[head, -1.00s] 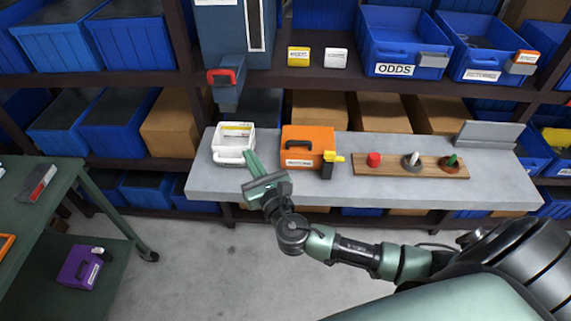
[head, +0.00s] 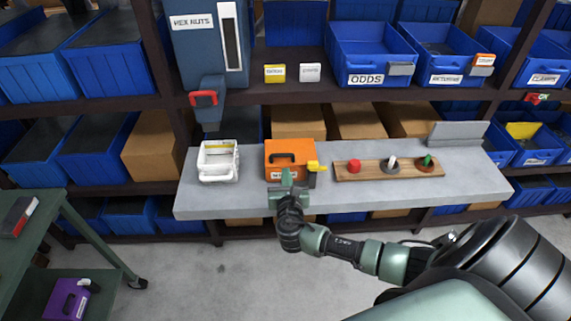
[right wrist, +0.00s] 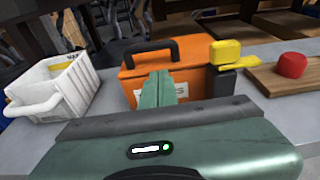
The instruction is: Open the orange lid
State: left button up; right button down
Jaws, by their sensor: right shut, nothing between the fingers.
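The orange box with its orange lid (head: 290,147) and black handle stands on the grey bench, and the lid looks closed. It also shows in the right wrist view (right wrist: 190,82), with the black handle (right wrist: 149,55) on it and a pale label low on its front. A yellow-topped black latch-like part (head: 314,168) is at its right side. My right gripper (head: 287,174) is in front of the box, fingers shut and empty; the fingertips (right wrist: 156,82) cover part of the label. Contact with the box cannot be told. My left gripper is not in view.
A white basket (head: 218,162) stands left of the box. A wooden board (head: 375,176) with red, grey and green pieces lies to its right. The grey bench (head: 235,203) has a clear front strip. Shelves with blue bins (head: 375,55) rise behind.

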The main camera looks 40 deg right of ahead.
aim_at(286, 164)
jog(key=shift+w+d+r+p, duration=0.3)
jog(key=shift+w+d+r, duration=0.2)
jog(key=shift+w+r, duration=0.3)
jog(key=shift+w+d+r, duration=0.1)
jog(key=shift+r, duration=0.35)
